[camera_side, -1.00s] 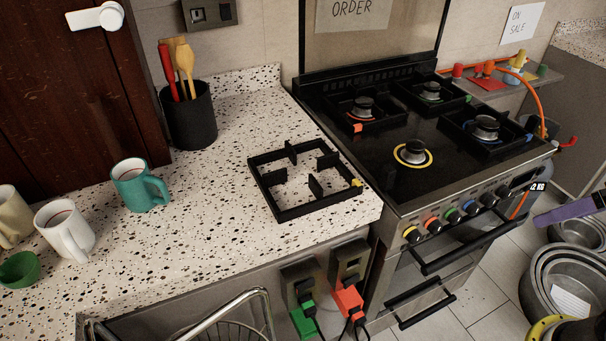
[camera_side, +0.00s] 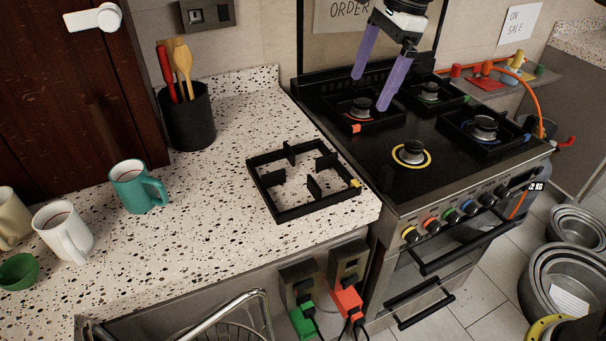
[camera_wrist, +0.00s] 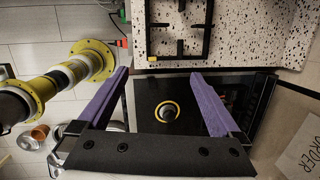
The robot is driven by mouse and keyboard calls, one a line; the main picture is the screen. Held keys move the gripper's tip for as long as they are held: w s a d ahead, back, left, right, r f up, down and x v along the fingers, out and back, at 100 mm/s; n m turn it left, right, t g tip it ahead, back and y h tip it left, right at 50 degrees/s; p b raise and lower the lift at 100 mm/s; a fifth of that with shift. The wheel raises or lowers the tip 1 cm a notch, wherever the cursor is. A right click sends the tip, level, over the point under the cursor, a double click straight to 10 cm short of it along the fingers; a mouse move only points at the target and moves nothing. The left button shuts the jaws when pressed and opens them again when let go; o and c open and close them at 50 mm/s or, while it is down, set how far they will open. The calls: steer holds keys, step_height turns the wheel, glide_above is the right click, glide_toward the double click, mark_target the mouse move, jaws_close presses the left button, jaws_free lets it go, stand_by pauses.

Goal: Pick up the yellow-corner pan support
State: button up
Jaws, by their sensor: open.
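The yellow-corner pan support (camera_side: 268,193) is a black square frame with inward prongs and a yellow mark at its right corner. It lies flat on the speckled counter, left of the stove. In the wrist view the pan support (camera_wrist: 207,40) shows at the top, partly cut off, with its yellow corner at the lower left. My gripper (camera_side: 370,92) has two purple fingers, spread apart and empty. It hangs above the back left of the stove, up and to the right of the pan support. In the wrist view my gripper (camera_wrist: 166,88) frames the bare yellow-ringed burner (camera_wrist: 167,112).
The stove (camera_side: 385,165) carries other black supports with red, green and blue corners. On the counter (camera_side: 230,130) stand a utensil pot (camera_side: 188,118), a teal mug (camera_side: 138,187), a white mug (camera_side: 65,232) and a green bowl (camera_side: 18,271). The counter between mugs and support is clear.

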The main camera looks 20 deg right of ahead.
steer(key=w+a+f+g, duration=0.1)
steer(key=w+a+f, duration=0.35)
steer(key=f, duration=0.35)
steer(key=n, duration=0.1)
glide_above(315, 183)
steer(key=s+d+x, duration=0.1)
steer(key=d+x, duration=0.1)
steer(key=x, duration=0.8)
steer(key=shift+g, duration=0.4)
steer(key=shift+w+f, duration=0.15)
steer(key=shift+f, duration=2.85)
steer(key=shift+c, duration=0.3)
steer(key=shift+r, duration=0.1)
steer(key=c, duration=1.5)
steer(key=shift+a+r, duration=0.1)
